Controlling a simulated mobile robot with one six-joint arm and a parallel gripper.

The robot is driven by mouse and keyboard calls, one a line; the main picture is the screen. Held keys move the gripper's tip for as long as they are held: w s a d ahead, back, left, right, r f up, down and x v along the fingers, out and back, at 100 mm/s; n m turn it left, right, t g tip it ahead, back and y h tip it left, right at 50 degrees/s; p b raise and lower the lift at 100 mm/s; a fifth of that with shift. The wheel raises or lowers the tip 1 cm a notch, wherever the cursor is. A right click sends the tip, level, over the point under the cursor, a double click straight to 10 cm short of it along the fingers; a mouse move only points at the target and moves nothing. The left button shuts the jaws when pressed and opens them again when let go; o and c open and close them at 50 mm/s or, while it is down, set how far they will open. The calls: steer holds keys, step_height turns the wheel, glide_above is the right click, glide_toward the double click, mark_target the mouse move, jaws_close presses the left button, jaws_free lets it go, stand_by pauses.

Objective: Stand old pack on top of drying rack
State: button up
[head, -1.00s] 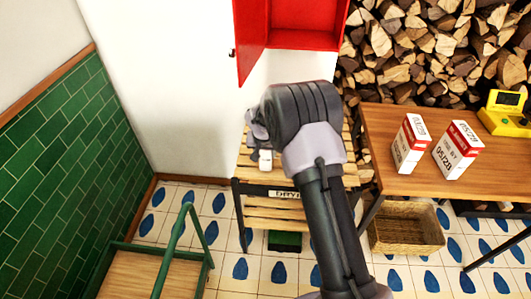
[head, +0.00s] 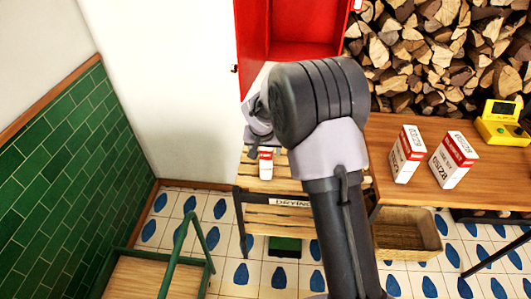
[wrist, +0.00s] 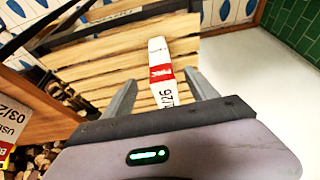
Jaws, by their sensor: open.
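A white pack with a red band (head: 265,165) is on the top slats of the wooden drying rack (head: 290,217). In the wrist view the pack (wrist: 160,70) shows between my gripper's fingers, with printing that seems to include "26"; its lower part is hidden by the gripper body. My gripper (wrist: 161,80) is open, one finger on either side of the pack, with visible gaps. In the head view my wrist covers much of the rack top. The rack slats (wrist: 105,68) also fill the middle of the wrist view.
Two more red-and-white packs (head: 407,155) (head: 453,160) stand on the wooden table at right, near a yellow device (head: 503,123). A wicker basket (head: 405,235) is below. An open red cabinet (head: 305,30) hangs above the rack. A green-framed piece (head: 165,270) stands at front left.

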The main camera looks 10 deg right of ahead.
steer(key=s+r, duration=1.3)
steer(key=r, duration=0.4)
steer(key=s+a+r+y, duration=0.1)
steer(key=s+a+r, duration=0.1)
steer(key=s, duration=1)
steer(key=s+a+r+t+y, duration=0.1)
steer(key=s+r+y, duration=0.1)
steer(key=s, duration=0.9)
steer(key=shift+s+a+r+m+t, duration=0.3)
steer(key=shift+s+a+r+m, duration=0.05)
steer(key=shift+a+r+m, duration=0.05)
